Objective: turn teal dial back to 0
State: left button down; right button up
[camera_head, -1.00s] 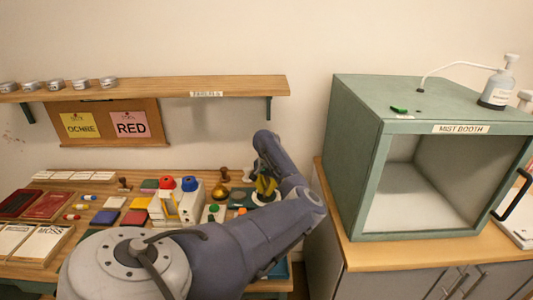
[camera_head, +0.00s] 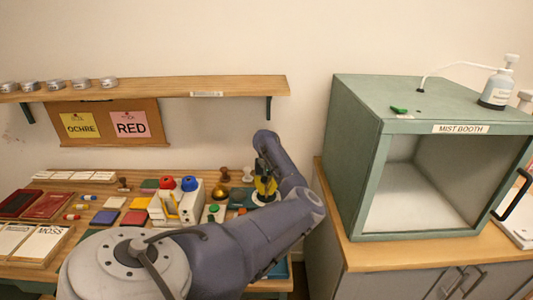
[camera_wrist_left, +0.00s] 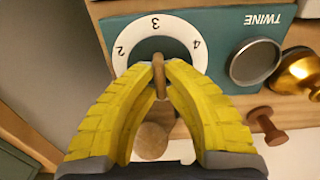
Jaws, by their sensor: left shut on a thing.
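The teal dial box (camera_wrist_left: 228,22), lettered TWINE, carries a white dial face (camera_wrist_left: 183,38) with 2, 3 and 4 showing in the left wrist view. My left gripper (camera_wrist_left: 160,72) has its yellow fingers closed on the tan dial handle (camera_wrist_left: 158,68) at the lower edge of the dial face. The fingers hide part of the dial, and no 0 shows. In the head view my left gripper (camera_head: 265,186) is at the right end of the work table, and its arm hides much of the box. My right gripper is not in view.
A silver round part (camera_wrist_left: 254,62), a brass-coloured object (camera_wrist_left: 300,75) and a wooden peg (camera_wrist_left: 266,124) are close beside the dial. A white unit with red and blue knobs (camera_head: 180,205) stands left of my gripper. The mist booth (camera_head: 350,160) stands to the right.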

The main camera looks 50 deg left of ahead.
pick_arm(q)
jog(key=c, duration=1.5)
grip_release()
jog(key=shift+r, duration=3.75)
